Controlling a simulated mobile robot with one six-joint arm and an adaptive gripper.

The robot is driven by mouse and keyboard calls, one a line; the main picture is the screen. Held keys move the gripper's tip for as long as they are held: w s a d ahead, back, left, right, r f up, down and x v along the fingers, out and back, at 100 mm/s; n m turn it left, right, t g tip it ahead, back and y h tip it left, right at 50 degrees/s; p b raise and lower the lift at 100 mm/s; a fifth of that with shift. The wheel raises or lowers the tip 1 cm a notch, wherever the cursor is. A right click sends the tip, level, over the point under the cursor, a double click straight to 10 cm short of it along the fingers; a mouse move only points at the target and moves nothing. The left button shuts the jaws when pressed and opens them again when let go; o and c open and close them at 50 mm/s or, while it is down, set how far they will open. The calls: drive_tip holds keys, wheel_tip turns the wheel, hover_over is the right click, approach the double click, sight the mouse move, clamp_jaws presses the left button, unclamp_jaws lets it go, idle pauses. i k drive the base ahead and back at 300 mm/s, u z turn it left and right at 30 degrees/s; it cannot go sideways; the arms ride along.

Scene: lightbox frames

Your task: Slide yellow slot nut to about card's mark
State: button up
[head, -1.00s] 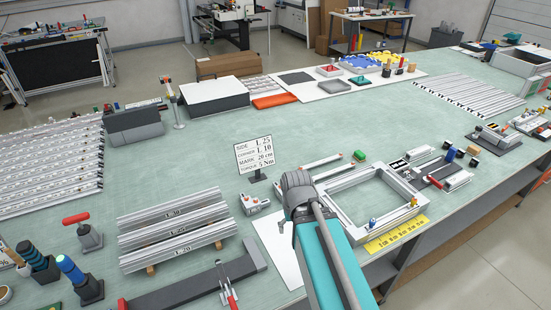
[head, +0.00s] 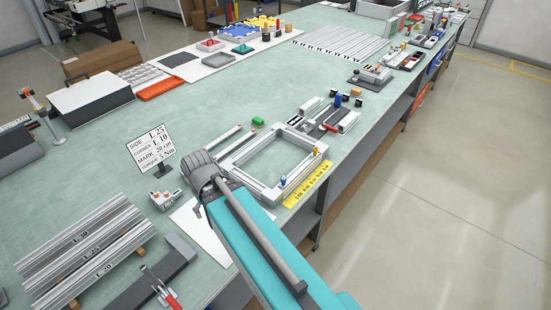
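A small yellow piece (head: 316,151), which looks like the yellow slot nut, sits at the right corner of a silver profile frame (head: 236,167). A blue piece (head: 283,182) stands on the same frame nearer to me. A yellow ruler (head: 308,185) lies along the frame's right outer side. The card (head: 150,147) stands to the left of the frame and reads SIDE L 25, CORNER L 10, MARK 20 cm, TORQUE 5 Nm. My teal and grey arm reaches up from the bottom to the frame's near left side.
Stacked labelled profiles (head: 82,250) and a dark grey bar (head: 150,275) lie at the near left. A white sheet (head: 200,232) is partly behind my arm. Clamps and small parts (head: 330,120) stand beyond the frame. The table's right edge is close to the ruler, with open floor beyond.

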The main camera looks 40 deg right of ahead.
sight(315, 149)
drive_tip(key=z, duration=1.4)
drive_tip(key=k, duration=0.5)
drive_tip(key=z, duration=0.4)
drive_tip(key=i, duration=0.45)
